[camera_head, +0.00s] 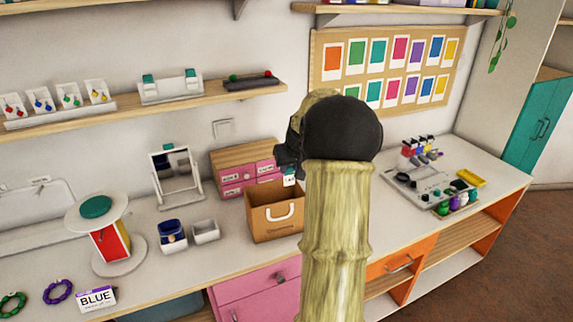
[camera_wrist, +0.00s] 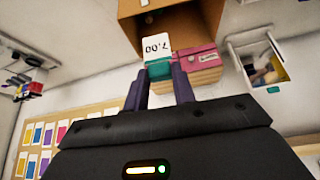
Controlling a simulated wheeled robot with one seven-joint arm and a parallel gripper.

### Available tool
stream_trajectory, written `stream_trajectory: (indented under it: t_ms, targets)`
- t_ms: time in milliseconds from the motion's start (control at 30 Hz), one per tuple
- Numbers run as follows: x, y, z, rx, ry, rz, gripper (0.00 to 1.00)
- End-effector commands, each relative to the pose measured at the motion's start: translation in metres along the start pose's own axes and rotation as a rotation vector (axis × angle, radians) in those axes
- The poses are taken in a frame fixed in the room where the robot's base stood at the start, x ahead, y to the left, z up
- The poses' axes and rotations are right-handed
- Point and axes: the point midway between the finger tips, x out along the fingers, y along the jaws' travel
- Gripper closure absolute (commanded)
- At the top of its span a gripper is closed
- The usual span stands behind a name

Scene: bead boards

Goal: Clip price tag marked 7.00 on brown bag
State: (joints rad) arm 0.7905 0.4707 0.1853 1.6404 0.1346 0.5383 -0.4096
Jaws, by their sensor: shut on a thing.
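The brown bag (camera_head: 262,226) stands open on the counter, with a white handle on its front. It also shows at the top of the wrist view (camera_wrist: 200,14), which is upside down. My gripper (camera_wrist: 160,76) is shut on the teal clip of the white price tag (camera_wrist: 157,46), which reads 7.00. In the head view the tag (camera_head: 289,181) hangs at or just above the bag's rim. I cannot tell whether it touches the bag. My arm hides the bag's right side and part of the gripper.
A pink drawer box (camera_head: 236,179) stands just behind the bag. A small white tray (camera_head: 205,231) and a blue container (camera_head: 172,236) are to its left, with a mirror (camera_head: 176,175) behind them. A tool board (camera_head: 420,190) lies on the right of the counter.

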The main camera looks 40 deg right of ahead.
Motion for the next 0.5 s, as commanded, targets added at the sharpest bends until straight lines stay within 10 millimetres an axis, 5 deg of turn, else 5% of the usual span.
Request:
stream_trajectory:
  t_ms: [500]
  targets:
    - [0.014,-0.001,0.008,0.0,0.0,-0.001,1.0]
